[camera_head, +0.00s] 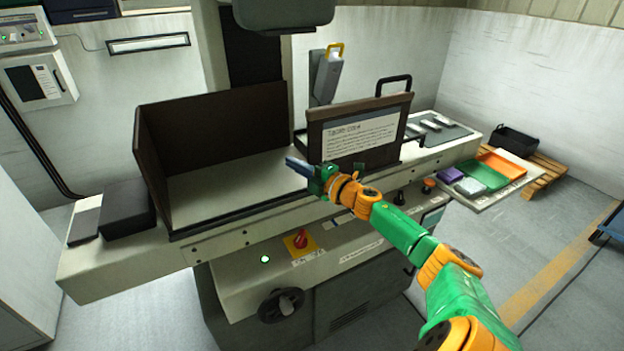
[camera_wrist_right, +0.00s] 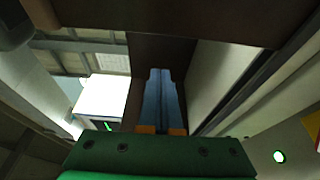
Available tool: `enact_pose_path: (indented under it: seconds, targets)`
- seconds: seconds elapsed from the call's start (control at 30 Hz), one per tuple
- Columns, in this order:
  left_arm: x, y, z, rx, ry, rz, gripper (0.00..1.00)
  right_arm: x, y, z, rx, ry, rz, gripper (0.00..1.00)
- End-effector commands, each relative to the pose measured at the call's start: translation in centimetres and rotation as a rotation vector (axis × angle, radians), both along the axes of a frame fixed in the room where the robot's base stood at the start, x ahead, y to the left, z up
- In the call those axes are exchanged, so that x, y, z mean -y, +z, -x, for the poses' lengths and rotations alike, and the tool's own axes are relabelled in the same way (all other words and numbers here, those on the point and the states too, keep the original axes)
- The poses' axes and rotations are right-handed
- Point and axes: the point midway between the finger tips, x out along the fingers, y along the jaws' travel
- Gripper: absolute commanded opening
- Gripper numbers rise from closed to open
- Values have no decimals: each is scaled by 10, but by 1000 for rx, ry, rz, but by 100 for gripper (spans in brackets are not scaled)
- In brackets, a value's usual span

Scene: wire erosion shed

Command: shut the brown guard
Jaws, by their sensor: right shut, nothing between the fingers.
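The brown guard (camera_head: 314,138) is an upright sliding-type panel with a white notice on its face and a black handle (camera_head: 395,84) on top. It stands at the right part of the machine's front, and the front left of it is open. My right gripper (camera_head: 294,166) is shut and empty, by the guard's lower left edge, its fingers pointing left; I cannot tell whether it touches the guard. In the right wrist view the blue fingers (camera_wrist_right: 165,95) are together, with dark brown surfaces around them. My left gripper is not in view.
Brown walls (camera_head: 215,130) enclose the back and left of the machine bed. A red switch (camera_head: 300,241) and a handwheel (camera_head: 281,304) sit on the front. At right, a side shelf holds green (camera_head: 482,174) and orange (camera_head: 505,165) trays. A black box (camera_head: 127,208) stands left.

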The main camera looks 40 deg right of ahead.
Motion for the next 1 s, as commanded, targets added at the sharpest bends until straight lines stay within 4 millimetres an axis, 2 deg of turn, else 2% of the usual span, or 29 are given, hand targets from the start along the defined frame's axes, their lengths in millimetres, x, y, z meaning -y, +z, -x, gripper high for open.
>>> enact_pose_path:
  seconds: [0.27, 0.6, 0.73, 0.9, 0.97, 1.0]
  targets:
    - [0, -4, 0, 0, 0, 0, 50, 1, -4, 31, -6, 3, -1, 0]
    - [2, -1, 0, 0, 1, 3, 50, 3, -1, 83, -4, 3, -2, 0]
    - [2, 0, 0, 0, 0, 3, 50, 4, 0, 94, -2, 3, 0, 0]
    - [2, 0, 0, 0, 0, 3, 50, 5, -1, 97, -2, 1, 0, 0]
    - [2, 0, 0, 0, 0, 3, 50, 10, -10, 99, -17, -22, -25, 0]
    - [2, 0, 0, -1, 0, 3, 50, 19, -26, 103, -40, -59, -67, 0]
